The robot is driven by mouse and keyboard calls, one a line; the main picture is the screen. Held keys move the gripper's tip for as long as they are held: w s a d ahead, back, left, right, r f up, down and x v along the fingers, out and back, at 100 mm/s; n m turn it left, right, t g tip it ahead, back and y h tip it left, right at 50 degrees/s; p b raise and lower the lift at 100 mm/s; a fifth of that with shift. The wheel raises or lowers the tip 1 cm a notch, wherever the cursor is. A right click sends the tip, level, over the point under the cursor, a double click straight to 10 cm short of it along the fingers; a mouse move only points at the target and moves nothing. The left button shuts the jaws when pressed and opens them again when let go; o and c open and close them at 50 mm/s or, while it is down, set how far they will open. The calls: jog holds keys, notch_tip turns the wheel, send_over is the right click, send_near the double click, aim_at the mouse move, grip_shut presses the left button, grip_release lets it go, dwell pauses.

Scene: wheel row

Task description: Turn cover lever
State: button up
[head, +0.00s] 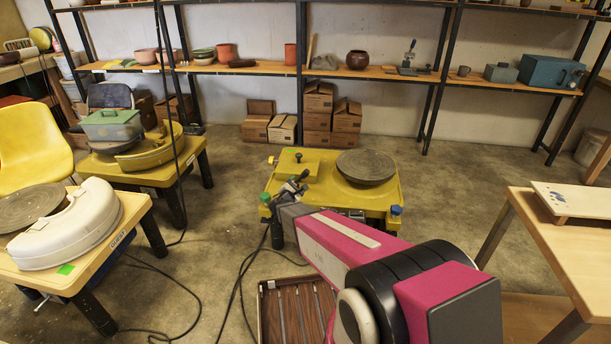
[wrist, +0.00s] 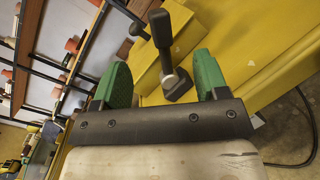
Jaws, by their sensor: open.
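The cover lever (wrist: 163,35) shows in the wrist view as a black handle with a metal pivot and a dark foot, on a yellow raised cover (wrist: 158,72). My gripper (wrist: 161,65) has green fingers that stand apart, one on each side of the lever, with visible gaps to both. In the head view the yellow pottery wheel (head: 325,188) stands in the middle of the floor with a grey round wheel head (head: 366,167). My gripper (head: 285,192) is at its near left corner. The lever is small and partly lost behind the gripper there.
Two more wheels stand at the left, one with a white splash pan (head: 70,228) and one with a yellow pan (head: 148,152). A wooden table (head: 560,235) is at the right. Cables (head: 215,270) and a slatted crate (head: 290,310) lie on the floor in front. Shelves line the back wall.

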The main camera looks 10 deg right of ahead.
aim_at(304, 176)
jog(key=x, duration=0.9)
jog(key=shift+w+d, duration=0.15)
grip_shut()
jog(key=shift+w+a+r+n+t, duration=0.2)
jog(key=shift+a+r+n, duration=0.1)
jog(key=shift+a+n, duration=0.4)
jog(key=shift+w+a+r+n+t, duration=0.2)
jog(key=shift+a+r+n, duration=0.15)
jog(key=shift+n, duration=0.55)
jog(key=shift+w+a+r+n+t, duration=0.1)
jog(key=shift+a+r+n+t, duration=0.15)
jog(key=shift+a+n, duration=0.45)
jog(key=a+n, duration=0.1)
jog(key=n, duration=0.2)
jog(key=shift+w+a+r+t, duration=0.15)
jog(key=shift+w+a+t, duration=0.1)
jog(key=shift+w+a, duration=0.1)
jog(key=shift+w+a+n+t, duration=0.15)
jog(key=shift+a+n+t, duration=0.1)
jog(key=shift+a+n, duration=0.5)
jog(key=shift+w+a+n+t, duration=0.2)
jog(key=shift+a+n, duration=0.25)
jog(key=shift+n, duration=0.6)
grip_release()
